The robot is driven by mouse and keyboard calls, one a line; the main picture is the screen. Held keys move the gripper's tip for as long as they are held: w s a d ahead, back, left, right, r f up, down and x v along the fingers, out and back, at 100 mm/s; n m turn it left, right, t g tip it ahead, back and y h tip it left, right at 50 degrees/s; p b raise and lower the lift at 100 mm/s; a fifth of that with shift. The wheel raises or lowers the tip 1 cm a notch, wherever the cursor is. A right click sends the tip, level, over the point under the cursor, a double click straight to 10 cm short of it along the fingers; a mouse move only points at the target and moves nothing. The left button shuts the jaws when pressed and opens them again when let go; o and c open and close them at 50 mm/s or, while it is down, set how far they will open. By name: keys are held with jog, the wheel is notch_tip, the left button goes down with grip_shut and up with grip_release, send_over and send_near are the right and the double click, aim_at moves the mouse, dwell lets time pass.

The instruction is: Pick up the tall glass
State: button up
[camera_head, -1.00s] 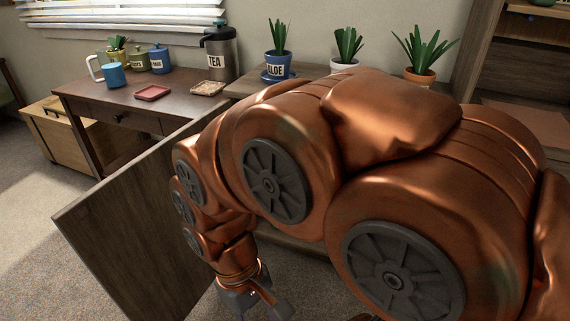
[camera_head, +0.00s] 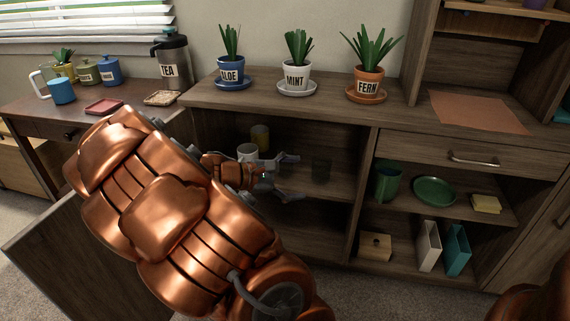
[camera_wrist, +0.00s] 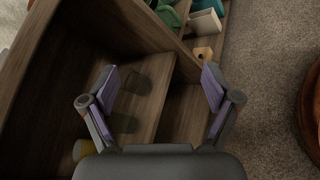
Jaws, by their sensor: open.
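A dark see-through glass (camera_head: 321,169) stands on the upper shelf inside the open cabinet. In the wrist view, a dark see-through shape (camera_wrist: 138,83) lies between my fingers, nearer the left one. A second dark shape (camera_wrist: 123,122) is below it; I cannot tell whether it is a glass or a shadow. My gripper (camera_head: 290,177) is open and empty, at the cabinet opening just left of the glass. Its spread fingers also show in the wrist view (camera_wrist: 160,75).
A vertical divider (camera_head: 366,195) bounds the compartment on the right. The open door panel (camera_head: 50,245) stands at lower left. Potted plants line the cabinet top.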

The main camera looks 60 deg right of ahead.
jog(key=w+d+f+n+t+h, duration=0.2)
jog(key=w+d+n+h, duration=0.2)
jog(key=w+d+n, duration=0.35)
jog(key=n+t+h, duration=0.2)
jog(key=n+t, duration=0.3)
jog(key=n, duration=0.2)
send_near(286, 153)
jog(key=shift+m, duration=0.25)
jog(key=d, duration=0.1)
jog(key=d+f, duration=0.1)
jog(key=d, duration=0.1)
jog(key=w+d+f, duration=0.1)
jog(key=shift+w+d+f, duration=0.1)
jog(key=shift+w+d, duration=0.05)
jog(key=shift+d, duration=0.15)
jog(key=shift+d+f+b, duration=0.1)
jog(key=shift+d+b, duration=0.35)
jog(key=shift+d, duration=1.15)
jog(key=shift+d+b, duration=0.9)
jog(key=shift+d, duration=1.35)
jog(key=shift+r, duration=0.2)
jog(key=c, duration=1.4)
